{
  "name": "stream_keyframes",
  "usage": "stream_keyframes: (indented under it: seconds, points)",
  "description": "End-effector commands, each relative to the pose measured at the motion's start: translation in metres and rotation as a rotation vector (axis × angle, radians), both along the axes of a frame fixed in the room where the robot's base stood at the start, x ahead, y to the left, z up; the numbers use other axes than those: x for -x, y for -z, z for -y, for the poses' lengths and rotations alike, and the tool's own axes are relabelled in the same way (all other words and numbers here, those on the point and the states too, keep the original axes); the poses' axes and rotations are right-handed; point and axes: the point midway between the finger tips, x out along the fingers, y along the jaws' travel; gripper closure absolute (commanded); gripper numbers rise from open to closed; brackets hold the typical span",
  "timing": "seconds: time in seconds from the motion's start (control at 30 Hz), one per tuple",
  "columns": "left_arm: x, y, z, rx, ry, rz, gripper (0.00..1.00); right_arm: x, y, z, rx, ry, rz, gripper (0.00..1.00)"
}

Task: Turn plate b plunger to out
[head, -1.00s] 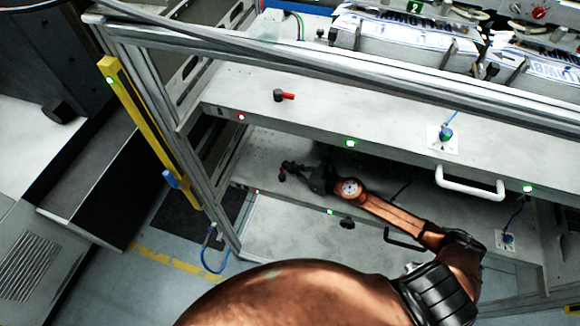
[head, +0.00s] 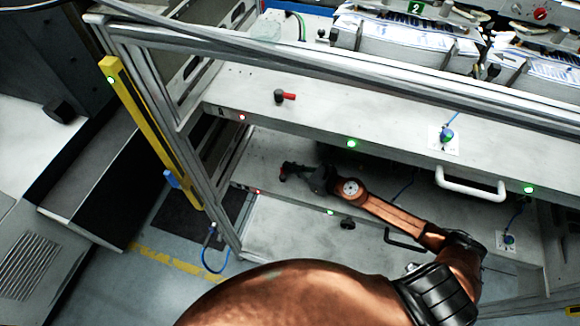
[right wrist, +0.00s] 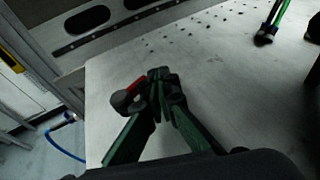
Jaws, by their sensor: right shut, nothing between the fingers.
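The lower plate (head: 262,152), apparently plate b, lies under the upper plate. Its plunger, a dark round knob with a red handle, stands near the plate's left end. In the right wrist view the plunger (right wrist: 124,100) is just left of my fingertips, its red handle pointing up and right towards them. My right gripper (right wrist: 160,76) is shut with nothing between its fingers. It is beside the plunger; I cannot tell if they touch. In the head view the right gripper (head: 294,169) reaches in from the right and partly hides the plunger. My left gripper is out of view.
The upper plate (head: 340,118) overhangs the lower one and carries a similar red-handled plunger (head: 281,97). A white handle (head: 470,185) sits on its front. A metal frame post and a yellow post (head: 145,125) stand at the left. Blue hoses hang nearby.

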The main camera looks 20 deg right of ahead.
Motion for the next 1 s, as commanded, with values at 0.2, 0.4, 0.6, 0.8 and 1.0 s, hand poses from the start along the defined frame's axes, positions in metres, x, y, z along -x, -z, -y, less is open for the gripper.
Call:
stream_keyframes:
  seconds: [0.2, 0.4, 0.6, 0.8, 1.0]
  points:
    - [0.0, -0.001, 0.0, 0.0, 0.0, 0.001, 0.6, 0.001, 0.0, -0.001, 0.0, 0.0, 0.0, 1.0]
    - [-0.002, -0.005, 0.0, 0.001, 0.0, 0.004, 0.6, 0.006, -0.001, -0.006, -0.001, -0.002, 0.0, 1.0]
    - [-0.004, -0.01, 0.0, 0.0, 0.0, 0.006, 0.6, 0.011, -0.001, -0.012, -0.001, -0.002, -0.001, 1.0]
    - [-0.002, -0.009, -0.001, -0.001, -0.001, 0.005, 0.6, 0.019, -0.002, -0.007, -0.001, 0.001, -0.002, 1.0]
    - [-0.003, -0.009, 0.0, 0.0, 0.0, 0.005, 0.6, 0.047, -0.011, 0.011, -0.001, 0.002, -0.004, 1.0]
